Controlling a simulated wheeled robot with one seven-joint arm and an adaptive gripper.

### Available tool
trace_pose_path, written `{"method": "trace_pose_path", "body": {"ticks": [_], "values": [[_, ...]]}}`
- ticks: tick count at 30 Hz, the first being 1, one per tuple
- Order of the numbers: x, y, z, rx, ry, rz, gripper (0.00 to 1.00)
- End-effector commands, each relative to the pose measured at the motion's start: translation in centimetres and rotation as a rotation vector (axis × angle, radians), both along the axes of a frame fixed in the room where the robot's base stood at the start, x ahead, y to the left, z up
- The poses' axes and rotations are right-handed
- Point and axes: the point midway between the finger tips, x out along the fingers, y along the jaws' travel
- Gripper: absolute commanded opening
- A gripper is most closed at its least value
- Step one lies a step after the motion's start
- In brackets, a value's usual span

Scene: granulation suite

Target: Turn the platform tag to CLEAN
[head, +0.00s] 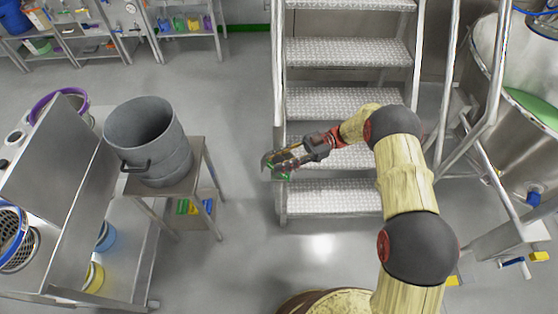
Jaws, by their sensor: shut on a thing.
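My gripper (270,166) is at the lower left side post of the metal platform stairs (345,102), left of the treads. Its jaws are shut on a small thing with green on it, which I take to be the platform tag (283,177). The fingers cover most of the tag. The lettering and which face shows are too small to tell.
A grey bucket (148,130) stands on a small metal table left of my gripper. A steel cart (75,205) with tubs is at the far left. A steel vessel (535,140) and railings are at the right. The floor between table and stairs is clear.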

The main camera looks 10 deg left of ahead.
Motion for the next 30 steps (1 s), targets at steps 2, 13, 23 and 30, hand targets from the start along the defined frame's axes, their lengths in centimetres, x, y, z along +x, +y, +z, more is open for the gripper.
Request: {"method": "trace_pose_path", "body": {"ticks": [2, 13, 23, 30], "values": [[0.07, 0.08, 0.13, 0.002, -0.003, 0.004, 0.05], [0.08, 0.1, 0.18, 0.002, -0.003, 0.004, 0.32], [0.03, 0.05, 0.07, 0.001, -0.002, 0.004, 0.49], [0.03, 0.01, 0.04, 0.001, -0.001, 0.004, 0.49]]}}
